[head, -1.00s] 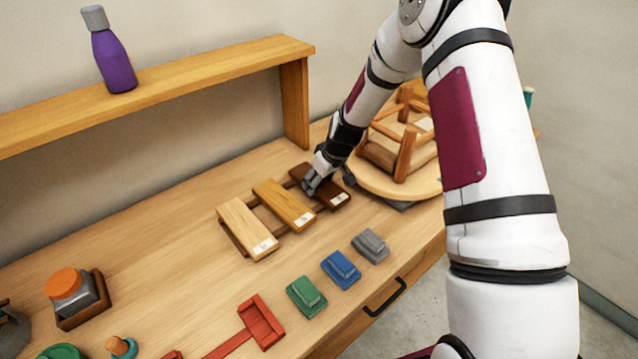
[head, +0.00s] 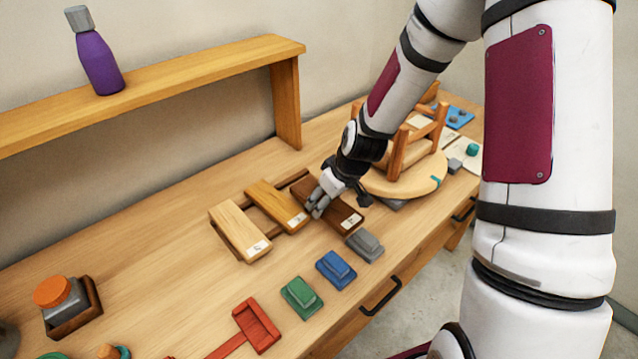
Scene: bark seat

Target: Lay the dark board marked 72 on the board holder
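The dark brown board (head: 335,214) lies at the right end of a row of boards. A small white label is at its near end, too small to read. My gripper (head: 317,203) is at the board's left edge and appears closed on it; the fingertips are partly hidden. A low rack of dark rails (head: 292,181) carries a light board (head: 238,231) and an amber board (head: 277,207). The dark board sits out of line with these two, shifted forward and right. I cannot tell whether it still touches the rack. No other board holder can be made out.
A stool-like wooden frame stands on a round turntable (head: 437,172) behind the gripper. Grey (head: 365,244), blue (head: 336,269) and green (head: 301,297) blocks line the front, the grey one close to the dark board. A shelf (head: 190,79) with a purple bottle (head: 98,61) stands at the back.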

